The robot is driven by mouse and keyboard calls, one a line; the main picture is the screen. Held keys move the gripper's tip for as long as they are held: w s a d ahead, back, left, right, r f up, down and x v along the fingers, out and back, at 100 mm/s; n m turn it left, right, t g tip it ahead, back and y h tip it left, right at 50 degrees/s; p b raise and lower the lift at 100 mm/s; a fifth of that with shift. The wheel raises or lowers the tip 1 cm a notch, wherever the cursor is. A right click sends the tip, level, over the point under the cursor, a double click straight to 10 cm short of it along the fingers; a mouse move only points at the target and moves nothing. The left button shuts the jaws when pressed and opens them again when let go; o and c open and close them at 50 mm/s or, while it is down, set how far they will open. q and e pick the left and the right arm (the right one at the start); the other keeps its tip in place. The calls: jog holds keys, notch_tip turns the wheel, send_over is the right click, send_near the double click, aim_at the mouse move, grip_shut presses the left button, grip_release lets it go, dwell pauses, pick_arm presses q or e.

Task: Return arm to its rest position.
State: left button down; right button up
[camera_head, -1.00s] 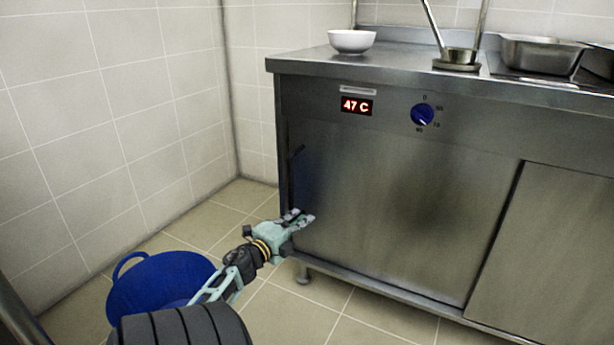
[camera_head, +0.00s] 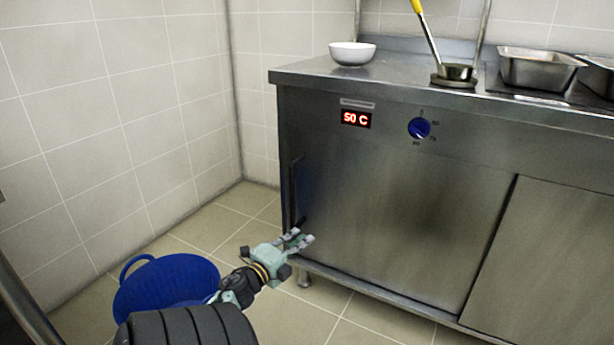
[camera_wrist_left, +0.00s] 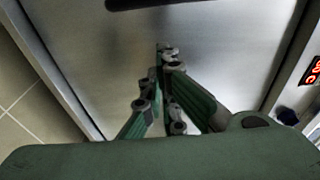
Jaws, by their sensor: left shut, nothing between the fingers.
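My left gripper (camera_head: 301,240) is in front of the lower left part of the steel cabinet (camera_head: 390,210) in the head view. Its fingers are shut and hold nothing. In the left wrist view its fingertips (camera_wrist_left: 167,52) point at the steel door panel (camera_wrist_left: 215,40); I cannot tell whether they touch it. A dark vertical handle (camera_head: 297,190) is at the left edge of the cabinet door, just above the gripper. My right gripper is in neither view.
A blue tub (camera_head: 165,287) stands on the tiled floor beside my left arm. On the counter are a white bowl (camera_head: 352,54), a yellow-handled ladle (camera_head: 428,35) and a steel pan (camera_head: 538,70). A blue knob (camera_head: 419,128) and a red display (camera_head: 356,119) reading 50 C are on the cabinet front.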

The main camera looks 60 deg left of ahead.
pick_arm(q)
jog(key=v, duration=0.3)
jog(key=shift+s+d+p, duration=0.25)
jog(key=shift+p, duration=0.1)
